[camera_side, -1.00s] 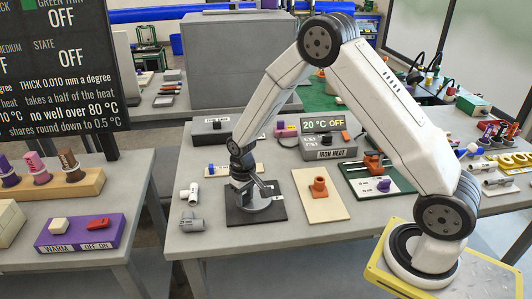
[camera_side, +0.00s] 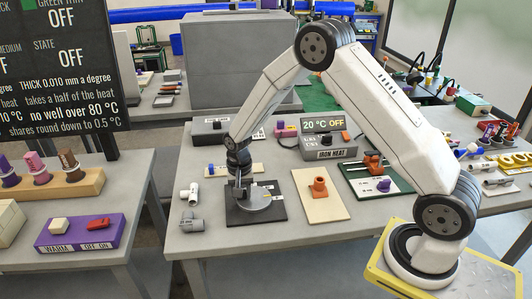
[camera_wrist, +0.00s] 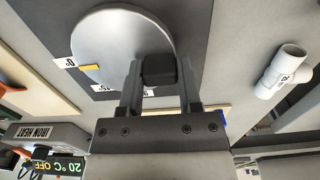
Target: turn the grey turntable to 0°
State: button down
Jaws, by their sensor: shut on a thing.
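The grey turntable (camera_side: 262,203) is a round disc on a dark square base plate (camera_side: 240,217) near the table's front left. In the wrist view the disc (camera_wrist: 110,40) fills the upper middle. A dark block (camera_wrist: 159,69) at its edge sits between the two fingers of my gripper (camera_wrist: 160,90), which is shut on it. A yellow mark (camera_wrist: 89,67) on the disc's rim points at, or very near, a white label reading 0° (camera_wrist: 65,63). Another label (camera_wrist: 102,87), partly hidden, lies further along the rim. In the side view my gripper (camera_side: 240,192) is at the disc's left-back edge.
White and grey pipe fittings (camera_side: 190,221) lie just left of the base plate. A beige board with an orange fitting (camera_side: 319,187) stands to the right. Behind are a grey IRON HEAT box (camera_side: 330,153) reading 20 °C OFF and another dark box (camera_side: 212,130).

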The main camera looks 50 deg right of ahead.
dwell(0.4)
jog(key=shift+c, duration=1.4)
grip_release()
jog(key=shift+r, duration=0.15)
jog(key=shift+r, duration=3.75)
